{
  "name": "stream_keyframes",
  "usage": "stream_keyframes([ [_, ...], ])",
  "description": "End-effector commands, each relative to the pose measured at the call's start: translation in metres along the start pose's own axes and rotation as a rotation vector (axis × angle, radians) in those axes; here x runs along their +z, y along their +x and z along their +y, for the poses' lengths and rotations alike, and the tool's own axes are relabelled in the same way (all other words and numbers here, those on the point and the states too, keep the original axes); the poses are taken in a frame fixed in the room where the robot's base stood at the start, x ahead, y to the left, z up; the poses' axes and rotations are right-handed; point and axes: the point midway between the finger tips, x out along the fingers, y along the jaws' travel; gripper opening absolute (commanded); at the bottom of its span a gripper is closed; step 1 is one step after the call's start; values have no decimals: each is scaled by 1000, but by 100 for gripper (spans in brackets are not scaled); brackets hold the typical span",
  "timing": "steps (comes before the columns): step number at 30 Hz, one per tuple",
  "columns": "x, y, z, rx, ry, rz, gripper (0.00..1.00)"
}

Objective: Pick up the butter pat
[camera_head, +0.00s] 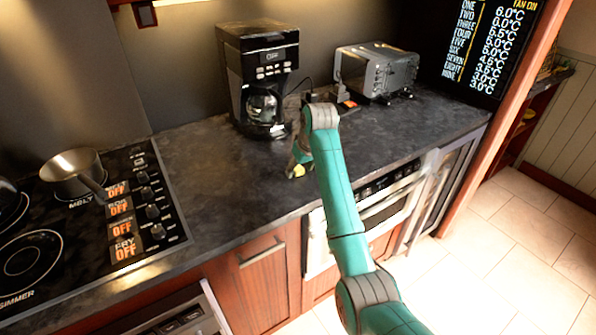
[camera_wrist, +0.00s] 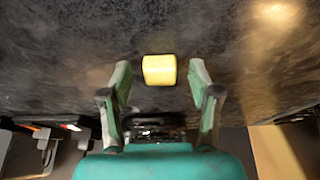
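The butter pat (camera_wrist: 159,70) is a small yellow block on the dark counter. In the wrist view it lies just beyond and between my gripper's two fingertips, with dark counter showing on both sides of it. My gripper (camera_wrist: 160,75) is open, and neither finger touches the butter. In the head view a small yellow patch of the butter pat (camera_head: 298,171) shows at my gripper (camera_head: 297,168), low over the counter near its front edge. My own arm hides part of the gripper there.
The dark counter (camera_head: 215,180) is clear to the left of my gripper. A black coffee maker (camera_head: 262,75) and a silver toaster (camera_head: 377,70) stand behind. A built-in microwave drawer (camera_head: 385,205) is below the counter.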

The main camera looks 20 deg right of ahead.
Motion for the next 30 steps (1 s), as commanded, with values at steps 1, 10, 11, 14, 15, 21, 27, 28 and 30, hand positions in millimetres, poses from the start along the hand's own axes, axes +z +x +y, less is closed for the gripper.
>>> stream_keyframes([
  [1,0,0,0,0,0,0,45],
  [10,0,0,0,0,0,0,15],
  [11,0,0,0,0,0,0,15],
  [14,0,-1,0,0,0,0,15],
  [15,-1,-2,0,0,0,0,15],
  [21,-11,-25,0,1,0,3,15],
  [27,-26,-60,0,1,0,3,15],
  [28,-28,-65,0,1,0,4,15],
  [30,-31,-74,0,1,0,2,15],
])
